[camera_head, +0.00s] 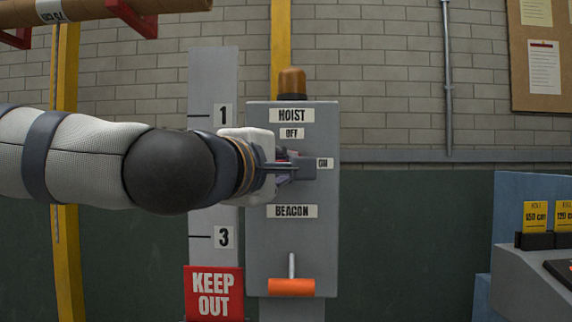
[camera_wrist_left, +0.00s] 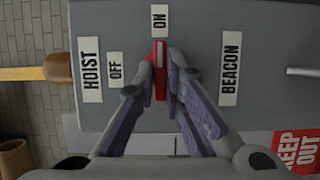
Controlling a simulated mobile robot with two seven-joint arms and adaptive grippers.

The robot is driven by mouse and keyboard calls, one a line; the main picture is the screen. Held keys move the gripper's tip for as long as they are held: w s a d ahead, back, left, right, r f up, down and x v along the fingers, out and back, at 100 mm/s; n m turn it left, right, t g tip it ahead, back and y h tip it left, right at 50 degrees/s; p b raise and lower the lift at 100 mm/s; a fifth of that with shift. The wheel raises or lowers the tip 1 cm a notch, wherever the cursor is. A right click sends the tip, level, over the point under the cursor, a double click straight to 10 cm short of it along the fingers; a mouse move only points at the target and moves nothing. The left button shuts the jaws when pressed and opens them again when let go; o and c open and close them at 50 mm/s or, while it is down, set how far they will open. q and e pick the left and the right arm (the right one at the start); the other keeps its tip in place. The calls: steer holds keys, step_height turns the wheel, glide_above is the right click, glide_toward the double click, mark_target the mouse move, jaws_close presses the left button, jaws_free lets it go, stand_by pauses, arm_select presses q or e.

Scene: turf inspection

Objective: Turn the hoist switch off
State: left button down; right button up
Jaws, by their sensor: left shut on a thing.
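The grey control box (camera_head: 262,240) stands upright in the middle of the head view, with a HOIST label (camera_head: 292,115), an OFF label (camera_head: 292,133) below it and an ON label (camera_head: 324,163) at the right. My left gripper (camera_head: 288,166) is in front of the box, beside ON. In the left wrist view, my left gripper (camera_wrist_left: 161,70) is shut on the red hoist switch handle (camera_wrist_left: 160,88). The handle points towards the ON label (camera_wrist_left: 159,19); the OFF label (camera_wrist_left: 115,69) is off to its side. The fingers hide part of the handle. My right gripper is not in view.
Below the BEACON label (camera_head: 292,211) hangs a lever with an orange grip (camera_head: 291,287). An amber lamp (camera_head: 292,81) tops the box. A numbered post (camera_head: 212,75) and a red KEEP OUT sign (camera_head: 213,293) stand left. A console (camera_head: 525,285) is at the right.

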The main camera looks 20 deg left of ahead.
arm_select(q)
steer(key=shift+f, duration=0.1)
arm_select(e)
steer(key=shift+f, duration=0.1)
arm_select(q)
steer(key=n+t+y+b, duration=0.1)
steer(key=n+y+b, duration=0.1)
steer(key=n, duration=0.5)
steer(key=n+t+y+b, duration=0.1)
steer(key=n+y+b, duration=0.2)
steer(key=n, duration=0.5)
steer(key=n+t+y+b, duration=0.1)
steer(key=n+y+b, duration=0.2)
steer(key=n, duration=0.4)
steer(key=shift+w+d+f+t+b, duration=0.1)
steer(key=shift+d+f+t+b, duration=0.2)
steer(key=shift+d+f+t, duration=0.1)
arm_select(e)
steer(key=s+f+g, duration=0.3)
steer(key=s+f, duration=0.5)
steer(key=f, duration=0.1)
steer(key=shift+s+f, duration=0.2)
arm_select(q)
steer(key=shift+r+n, duration=0.1)
steer(key=shift+n, duration=0.3)
steer(key=c, duration=1.7)
jaws_free()
